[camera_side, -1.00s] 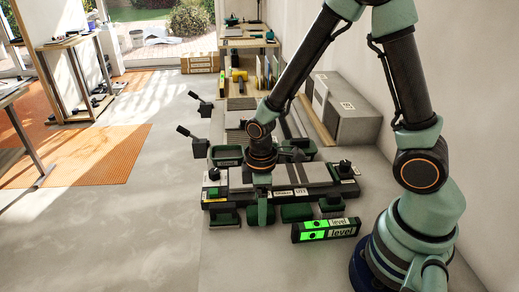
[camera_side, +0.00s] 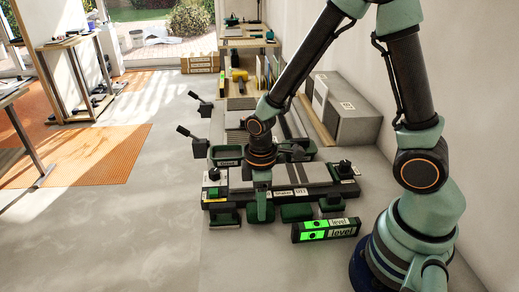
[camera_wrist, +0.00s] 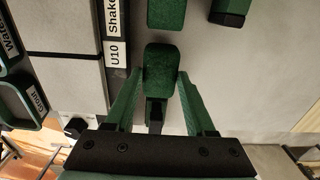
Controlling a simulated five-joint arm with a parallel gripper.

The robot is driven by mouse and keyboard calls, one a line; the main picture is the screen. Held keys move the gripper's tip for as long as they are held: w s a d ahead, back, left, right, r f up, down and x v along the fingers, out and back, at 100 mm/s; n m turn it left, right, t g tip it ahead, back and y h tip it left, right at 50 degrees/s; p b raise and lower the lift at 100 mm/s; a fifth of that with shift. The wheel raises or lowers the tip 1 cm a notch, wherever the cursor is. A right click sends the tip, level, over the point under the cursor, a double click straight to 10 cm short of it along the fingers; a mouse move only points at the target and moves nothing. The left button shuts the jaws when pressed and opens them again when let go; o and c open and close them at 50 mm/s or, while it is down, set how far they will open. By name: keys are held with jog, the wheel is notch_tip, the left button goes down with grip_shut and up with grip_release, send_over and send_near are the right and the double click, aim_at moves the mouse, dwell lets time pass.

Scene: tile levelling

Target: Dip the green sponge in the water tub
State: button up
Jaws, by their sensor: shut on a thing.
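My gripper (camera_side: 262,208) is at the front edge of the levelling rig, low among several green blocks. In the wrist view my gripper (camera_wrist: 160,84) has its two green fingers closed on the sides of a textured green block, which I take for the green sponge (camera_wrist: 161,66); a black part shows below it. In the wrist view a label starting "Wate" is cut off at the left edge, and the tub it belongs to is mostly out of view. In the side view two green tubs stand behind the rig, left (camera_side: 226,153) and right; I cannot tell which holds water.
A green-rimmed tray labelled "Grout" (camera_wrist: 20,112) is at the left of the wrist view. Grey tiles (camera_side: 305,174) lie on the rig, with label plates along its front. A level (camera_side: 325,230) lies in front at right. Open floor (camera_side: 130,230) is at left.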

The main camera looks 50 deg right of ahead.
jog(key=shift+r, duration=3.6)
jog(key=w+d+r, duration=0.2)
jog(key=w+d, duration=0.5)
jog(key=d, duration=0.3)
jog(key=w+d+r, duration=0.1)
jog(key=w+d, duration=0.7)
jog(key=d, duration=0.2)
jog(key=shift+s+a+f, duration=0.1)
jog(key=shift+f, duration=4.2)
